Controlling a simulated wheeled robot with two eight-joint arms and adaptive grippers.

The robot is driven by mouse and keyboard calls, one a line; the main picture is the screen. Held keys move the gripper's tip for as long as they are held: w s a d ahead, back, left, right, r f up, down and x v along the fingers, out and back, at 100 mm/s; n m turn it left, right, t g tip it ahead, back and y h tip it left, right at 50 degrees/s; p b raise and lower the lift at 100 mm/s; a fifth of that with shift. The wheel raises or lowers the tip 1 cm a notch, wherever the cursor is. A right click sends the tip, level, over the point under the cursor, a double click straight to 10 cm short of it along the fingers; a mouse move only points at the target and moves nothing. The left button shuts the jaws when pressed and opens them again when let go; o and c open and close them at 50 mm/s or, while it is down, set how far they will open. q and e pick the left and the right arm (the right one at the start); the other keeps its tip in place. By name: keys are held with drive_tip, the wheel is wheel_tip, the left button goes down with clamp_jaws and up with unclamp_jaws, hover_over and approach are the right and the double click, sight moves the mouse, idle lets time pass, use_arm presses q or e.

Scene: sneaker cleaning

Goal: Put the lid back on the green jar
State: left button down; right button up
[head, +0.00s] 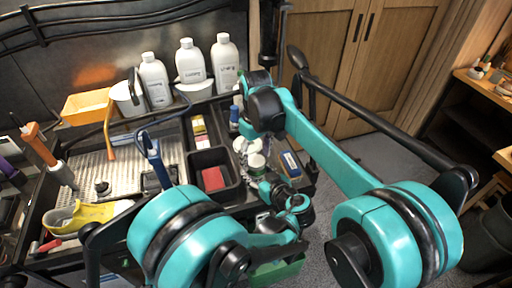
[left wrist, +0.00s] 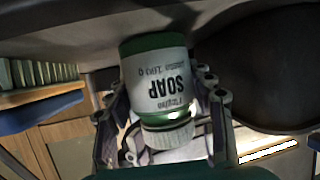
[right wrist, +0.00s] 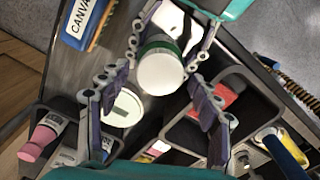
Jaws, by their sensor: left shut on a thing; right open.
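The green jar (left wrist: 160,85) has a white SOAP label, upside down in the left wrist view. My left gripper (left wrist: 168,110) is shut around its sides. In the right wrist view the jar (right wrist: 160,68) shows a round white top; I cannot tell whether this is a lid or the bare mouth. A flat pale disc with a greenish rim (right wrist: 122,108), lid-like, lies beside it on the dark surface. My right gripper (right wrist: 158,112) is open and empty, fingers spread above the disc and jar. In the head view the jar (head: 257,162) is small and partly hidden by my arms.
A black bin with a red sponge (head: 212,179) stands left of the jar. A blue CANVAS box (right wrist: 88,20) lies on the other side. White bottles (head: 190,60) stand at the back.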

drive_tip(key=shift+f, duration=0.4)
drive_tip(key=c, duration=1.2)
drive_tip(key=o, duration=1.3)
drive_tip(key=shift+o, duration=0.2)
wheel_tip(320, 180, up, 12)
